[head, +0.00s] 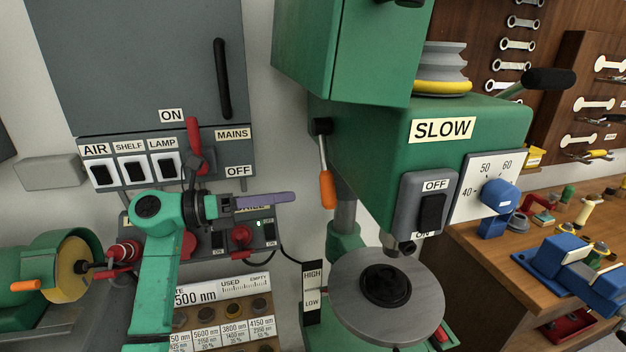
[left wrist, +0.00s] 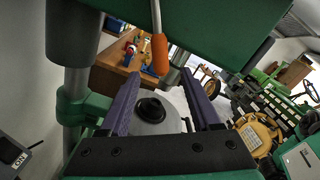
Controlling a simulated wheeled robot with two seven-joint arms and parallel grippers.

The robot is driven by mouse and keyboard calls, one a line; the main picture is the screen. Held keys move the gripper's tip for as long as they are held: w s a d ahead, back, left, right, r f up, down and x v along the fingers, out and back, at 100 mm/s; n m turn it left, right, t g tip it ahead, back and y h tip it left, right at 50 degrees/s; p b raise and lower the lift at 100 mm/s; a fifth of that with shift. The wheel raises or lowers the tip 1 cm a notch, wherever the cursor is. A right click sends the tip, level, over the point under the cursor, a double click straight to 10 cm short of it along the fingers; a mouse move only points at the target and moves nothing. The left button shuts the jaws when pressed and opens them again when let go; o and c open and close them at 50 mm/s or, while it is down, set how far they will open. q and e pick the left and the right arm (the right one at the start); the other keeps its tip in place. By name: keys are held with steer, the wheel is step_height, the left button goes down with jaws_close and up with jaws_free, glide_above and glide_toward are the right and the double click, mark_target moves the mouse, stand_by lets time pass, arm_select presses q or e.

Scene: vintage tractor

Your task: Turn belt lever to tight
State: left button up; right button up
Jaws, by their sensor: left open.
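The belt lever, with a black pivot, a metal shaft and an orange grip (head: 327,188), hangs down on the left side of the green drill press head (head: 400,135). The orange grip also shows in the left wrist view (left wrist: 160,54), hanging at the top middle, beyond the fingertips. My left gripper (head: 291,197) is open and empty, its purple fingers pointing right toward the grip with a gap between. In the left wrist view both fingers (left wrist: 158,76) stand wide apart, with the grip lined up between them. My right gripper is not in view.
A grey switch panel (head: 150,70) with a red mains lever (head: 195,145) stands at the left. The round drill table (head: 345,315) and a HIGH/LOW plate (head: 312,290) are below the lever. A wooden bench (head: 480,265) is at the right.

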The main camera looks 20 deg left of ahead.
mark_target(322, 191)
arm_select(q)
steer(key=p+x, duration=0.2)
steer(key=x, duration=0.5)
steer(key=shift+d+r, duration=0.15)
steer(key=shift+d, duration=0.05)
steer(key=shift+a, duration=0.1)
steer(key=shift+w, duration=0.1)
jaws_close()
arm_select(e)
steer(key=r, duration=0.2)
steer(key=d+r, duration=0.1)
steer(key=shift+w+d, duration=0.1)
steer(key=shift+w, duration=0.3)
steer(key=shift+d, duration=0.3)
